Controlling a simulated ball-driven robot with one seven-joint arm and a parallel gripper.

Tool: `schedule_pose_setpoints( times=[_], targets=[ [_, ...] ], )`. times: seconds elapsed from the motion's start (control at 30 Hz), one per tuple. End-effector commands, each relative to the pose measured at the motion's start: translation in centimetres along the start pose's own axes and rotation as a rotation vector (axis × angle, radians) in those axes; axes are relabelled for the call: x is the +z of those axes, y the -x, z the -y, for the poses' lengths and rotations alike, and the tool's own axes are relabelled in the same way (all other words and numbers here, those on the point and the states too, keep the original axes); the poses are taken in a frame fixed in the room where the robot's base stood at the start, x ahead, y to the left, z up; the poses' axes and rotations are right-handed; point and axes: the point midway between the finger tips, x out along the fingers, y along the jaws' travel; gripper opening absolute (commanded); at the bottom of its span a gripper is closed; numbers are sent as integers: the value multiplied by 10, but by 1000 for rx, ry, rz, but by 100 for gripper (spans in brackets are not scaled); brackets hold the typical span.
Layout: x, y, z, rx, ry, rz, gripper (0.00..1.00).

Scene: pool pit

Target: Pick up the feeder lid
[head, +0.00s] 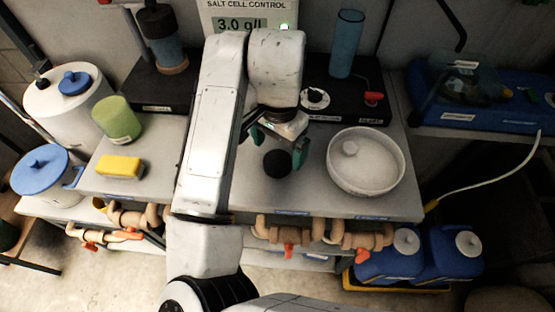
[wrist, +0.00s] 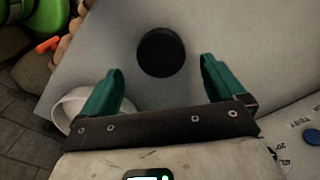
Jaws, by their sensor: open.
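A small round black lid (head: 277,163) lies on the grey bench top; I take it as the feeder lid. It also shows as a black disc in the wrist view (wrist: 161,52), just beyond and between my fingertips. My gripper (head: 272,150) has two teal fingers, spread apart with nothing between them. In the wrist view my gripper (wrist: 162,68) is lined up with the lid, and neither finger appears to touch it. How high the fingers are above the bench is hard to tell.
A white round dish (head: 342,187) stands right of the lid. A yellow sponge (head: 120,166) and a green cylinder (head: 117,119) are on the left. A black unit with a red valve (head: 374,98) stands behind. Pipes with orange handles (head: 288,250) run along the front edge.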

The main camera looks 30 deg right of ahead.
Motion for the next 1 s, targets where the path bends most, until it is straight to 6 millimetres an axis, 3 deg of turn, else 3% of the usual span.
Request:
schedule_pose_setpoints(
  times=[0.27, 0.57, 1.0],
  targets=[
    [-2, -37, 2, 2, 2, 0, 96],
    [-2, -42, 2, 0, 1, -1, 96],
    [-2, -42, 2, 0, 1, -1, 55]
  ],
)
